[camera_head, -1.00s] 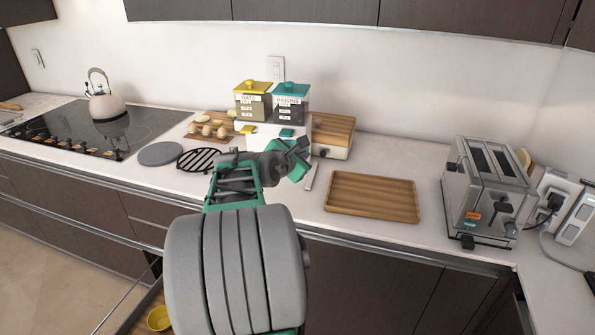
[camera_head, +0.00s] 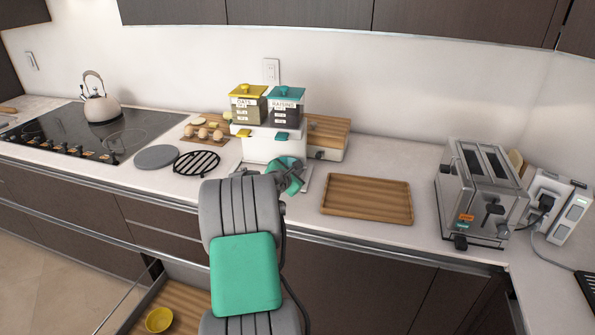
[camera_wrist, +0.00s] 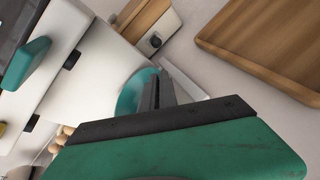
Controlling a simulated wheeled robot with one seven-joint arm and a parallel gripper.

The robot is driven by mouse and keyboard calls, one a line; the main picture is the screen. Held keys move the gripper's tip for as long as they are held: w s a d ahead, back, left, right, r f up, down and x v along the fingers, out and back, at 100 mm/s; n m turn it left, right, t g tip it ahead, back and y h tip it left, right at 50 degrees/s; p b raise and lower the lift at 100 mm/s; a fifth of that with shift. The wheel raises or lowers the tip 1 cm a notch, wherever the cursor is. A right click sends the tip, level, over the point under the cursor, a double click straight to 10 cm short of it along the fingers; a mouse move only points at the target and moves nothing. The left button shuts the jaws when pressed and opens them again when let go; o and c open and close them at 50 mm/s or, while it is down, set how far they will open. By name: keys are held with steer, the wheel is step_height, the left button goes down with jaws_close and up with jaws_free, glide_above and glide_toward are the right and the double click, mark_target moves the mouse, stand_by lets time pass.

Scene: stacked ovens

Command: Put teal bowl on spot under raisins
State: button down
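The raisins container (camera_head: 284,108), with a teal lid, sits on the right of a white dispenser (camera_head: 262,148) beside the yellow-lidded oats container (camera_head: 247,105). A teal lever (camera_head: 282,135) is below the raisins; it also shows large in the wrist view (camera_wrist: 26,62). My gripper (camera_head: 291,180) is low in front of the dispenser's right side. In the wrist view its dark fingers (camera_wrist: 157,85) are close together at the rim of the teal bowl (camera_wrist: 130,97), apparently pinching it. The fingers and wrist hide part of the bowl, and its contact with the counter cannot be seen.
A wooden tray (camera_head: 367,199) lies to the right, with a toaster (camera_head: 484,190) beyond it. A wooden-topped box (camera_head: 327,137) stands right of the dispenser. A black trivet (camera_head: 197,162) lies left. Below, an open drawer holds a yellow bowl (camera_head: 159,320).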

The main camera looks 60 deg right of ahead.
steer(key=shift+f, duration=0.1)
steer(key=shift+f, duration=0.15)
steer(key=c, duration=1.6)
jaws_free()
steer(key=shift+c, duration=0.2)
